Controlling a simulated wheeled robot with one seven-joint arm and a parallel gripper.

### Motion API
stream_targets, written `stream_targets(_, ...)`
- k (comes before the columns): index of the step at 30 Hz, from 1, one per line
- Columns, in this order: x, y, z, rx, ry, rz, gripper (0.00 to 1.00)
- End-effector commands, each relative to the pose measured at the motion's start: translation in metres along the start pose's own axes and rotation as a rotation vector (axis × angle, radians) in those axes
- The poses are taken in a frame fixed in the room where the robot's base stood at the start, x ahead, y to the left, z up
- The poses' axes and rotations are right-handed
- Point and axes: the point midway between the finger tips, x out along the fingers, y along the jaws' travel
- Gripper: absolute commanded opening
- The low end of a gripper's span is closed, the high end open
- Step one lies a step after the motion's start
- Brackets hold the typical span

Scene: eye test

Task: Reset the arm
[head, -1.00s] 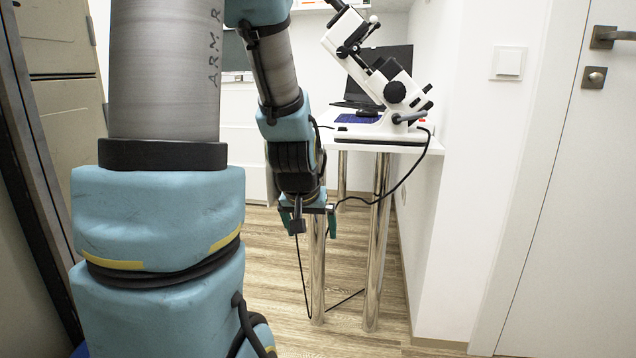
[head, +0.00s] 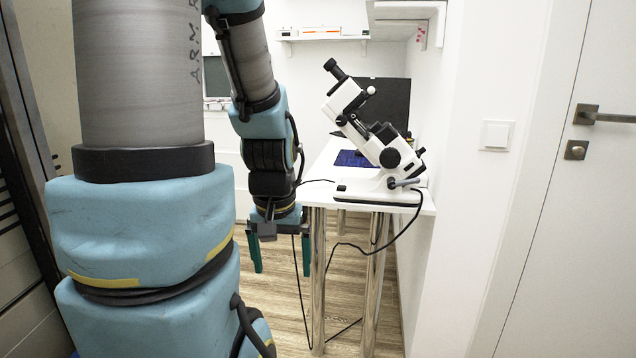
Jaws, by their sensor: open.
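My gripper (head: 281,257) hangs at the end of my arm in the middle of the head view, pointing down. Its two green fingers are spread apart with nothing between them, so it is open and empty. It is in front of the white table's near left corner, below the level of the tabletop in the picture. The upper part of my arm fills the left side of the view.
A white table (head: 322,178) on shiny metal legs (head: 318,275) carries a white microscope (head: 375,150), a dark screen (head: 385,98) and a blue item (head: 352,158). A black cable hangs from the microscope's base. A white door (head: 575,220) stands at the right. Wood floor shows below.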

Motion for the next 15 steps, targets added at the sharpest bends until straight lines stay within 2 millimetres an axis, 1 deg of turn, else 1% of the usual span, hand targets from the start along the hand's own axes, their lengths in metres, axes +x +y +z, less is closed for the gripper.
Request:
stream_targets(1,-0.033,0.0,-0.005,0.0,0.0,0.0,1.0)
stream_targets(6,-0.084,0.0,-0.012,0.0,0.0,0.0,1.0)
stream_targets(10,-0.116,0.001,-0.016,0.0,0.0,0.0,1.0)
stream_targets(12,-0.128,0.001,-0.018,0.0,0.0,0.0,1.0)
stream_targets(15,-0.139,0.001,-0.019,0.0,0.0,0.0,1.0)
